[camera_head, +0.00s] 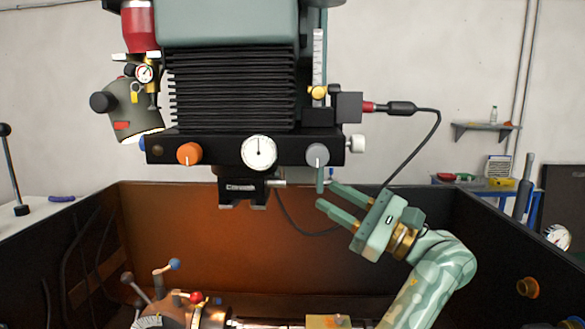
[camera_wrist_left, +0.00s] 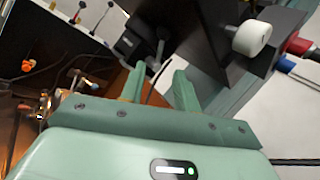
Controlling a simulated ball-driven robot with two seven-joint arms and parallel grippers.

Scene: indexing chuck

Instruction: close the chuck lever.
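The indexing chuck (camera_head: 208,318) sits low at the left of the head view, cut off by the bottom edge. Levers with a blue ball (camera_head: 174,264) and a red ball (camera_head: 196,297) stand at it, beside a dark-handled lever (camera_head: 128,279). I cannot tell which is the chuck lever or whether it is closed. My left gripper (camera_head: 328,195) is open and empty, well above and right of the chuck, just right of the machine head's underside. Its parted fingers also show in the left wrist view (camera_wrist_left: 159,76). My right gripper is not in view.
The machine head (camera_head: 215,150), with knobs and a dial, hangs over the dark-walled enclosure (camera_head: 190,225). A black cable (camera_head: 432,135) loops down near my left gripper. A white knob (camera_wrist_left: 252,38) is close in the wrist view. A small shelf (camera_head: 480,127) is at the back right.

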